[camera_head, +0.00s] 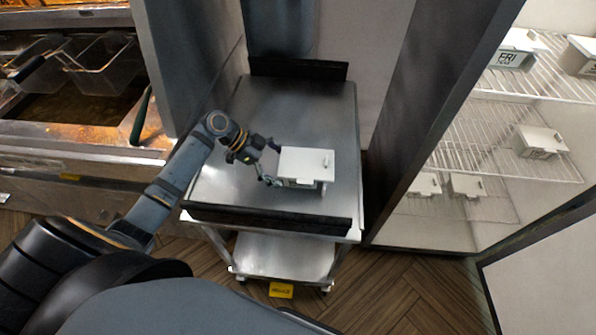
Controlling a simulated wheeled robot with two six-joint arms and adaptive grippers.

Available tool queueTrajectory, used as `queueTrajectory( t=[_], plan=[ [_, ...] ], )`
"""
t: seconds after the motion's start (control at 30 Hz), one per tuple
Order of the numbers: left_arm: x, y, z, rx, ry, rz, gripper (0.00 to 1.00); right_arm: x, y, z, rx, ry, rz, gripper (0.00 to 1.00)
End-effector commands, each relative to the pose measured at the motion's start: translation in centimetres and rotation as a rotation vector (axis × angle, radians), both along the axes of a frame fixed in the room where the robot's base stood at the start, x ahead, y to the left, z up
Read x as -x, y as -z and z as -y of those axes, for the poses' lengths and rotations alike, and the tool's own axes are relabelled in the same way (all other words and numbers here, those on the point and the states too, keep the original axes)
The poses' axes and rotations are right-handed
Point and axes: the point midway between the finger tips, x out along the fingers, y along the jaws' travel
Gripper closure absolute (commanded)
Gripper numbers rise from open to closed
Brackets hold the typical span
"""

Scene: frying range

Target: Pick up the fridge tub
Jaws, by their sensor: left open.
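A white lidded fridge tub (306,164) stands upright on the steel top of a cart (262,107), right of the top's middle. My left gripper (274,166) is at the tub's left side, with its fingers open and close to the tub's left edge. Whether a finger touches the tub I cannot tell. More white tubs stand on the wire shelves of the open fridge at the right, one on the middle shelf (539,141) and others above and below. My right gripper is not in view.
The cart has dark raised bars at its front (268,217) and back (298,68) edges. The fridge's dark frame (440,95) rises close to the cart's right side. The cart top behind the tub is clear.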

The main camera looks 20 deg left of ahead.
Motion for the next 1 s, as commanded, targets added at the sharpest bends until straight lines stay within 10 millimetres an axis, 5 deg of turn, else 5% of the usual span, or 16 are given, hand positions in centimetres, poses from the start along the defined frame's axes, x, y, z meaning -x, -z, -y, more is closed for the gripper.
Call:
queueTrajectory(
  t=[0.27,0.57,1.0],
  plan=[
    [-1.5,-0.5,4.7,0.008,0.001,0.001,0.00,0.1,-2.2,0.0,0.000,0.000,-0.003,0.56],
    [-1.6,0.8,5.0,0.002,0.001,0.001,0.00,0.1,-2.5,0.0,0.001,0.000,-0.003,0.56],
    [-1.5,0.8,5.0,0.002,0.002,0.000,0.57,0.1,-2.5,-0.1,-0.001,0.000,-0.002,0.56]
  ],
)
